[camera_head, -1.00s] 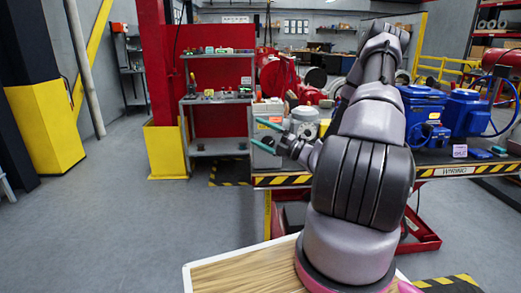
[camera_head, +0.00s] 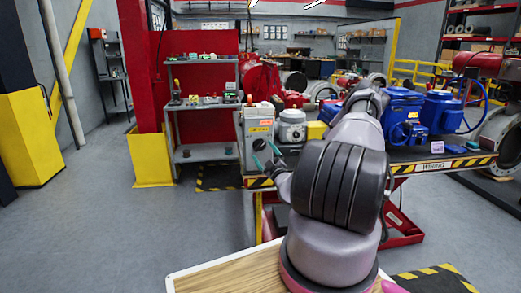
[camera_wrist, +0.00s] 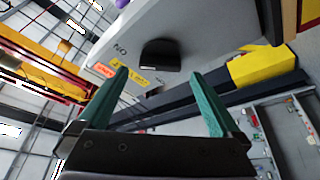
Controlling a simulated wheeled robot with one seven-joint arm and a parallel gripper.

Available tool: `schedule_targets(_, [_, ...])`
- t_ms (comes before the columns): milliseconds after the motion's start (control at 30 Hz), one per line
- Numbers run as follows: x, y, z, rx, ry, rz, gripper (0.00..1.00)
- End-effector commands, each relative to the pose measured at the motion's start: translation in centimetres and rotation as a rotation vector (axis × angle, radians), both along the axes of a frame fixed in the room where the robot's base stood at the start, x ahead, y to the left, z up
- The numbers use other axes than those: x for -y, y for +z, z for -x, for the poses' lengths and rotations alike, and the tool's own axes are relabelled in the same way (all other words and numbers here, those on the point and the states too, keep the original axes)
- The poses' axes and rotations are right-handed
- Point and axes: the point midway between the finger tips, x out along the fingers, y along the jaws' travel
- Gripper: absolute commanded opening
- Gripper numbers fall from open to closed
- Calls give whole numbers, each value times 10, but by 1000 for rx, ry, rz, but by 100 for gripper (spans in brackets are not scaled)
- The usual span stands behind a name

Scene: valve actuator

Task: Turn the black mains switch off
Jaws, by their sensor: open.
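The black switch (camera_wrist: 160,55) is a dark block sticking out of the face of a pale grey box (camera_wrist: 215,25) in the wrist view. Orange and yellow labels and the letters "NO" are beside it. My gripper (camera_wrist: 160,75) has two teal fingers spread apart and empty. The switch shows between and just beyond the fingertips, apart from them. In the head view, the grey box (camera_head: 257,128) stands at the left end of the workbench. My gripper (camera_head: 266,155) is low in front of it. I cannot make out the switch there.
The workbench (camera_head: 430,168) has a striped edge and carries a round grey device (camera_head: 292,126), a yellow block (camera_head: 316,130) and blue actuators (camera_head: 403,115). A grey shelf rack (camera_head: 205,152) and yellow post base (camera_head: 150,158) stand left. Open floor lies at the left front.

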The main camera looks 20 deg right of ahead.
Motion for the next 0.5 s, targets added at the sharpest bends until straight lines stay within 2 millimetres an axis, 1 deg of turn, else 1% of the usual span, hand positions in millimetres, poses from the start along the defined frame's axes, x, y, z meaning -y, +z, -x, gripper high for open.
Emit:
schedule_targets(33, [-1, 3, -8, 2, 0, 1, 100])
schedule_targets(100, [-1, 5, -18, 1, 1, 2, 100])
schedule_targets(200, [0, 8, -27, 1, 1, 3, 100])
schedule_targets(333, [-1, 9, -33, 0, 1, 0, 100])
schedule_targets(500, [-1, 10, -34, 0, 1, 0, 100])
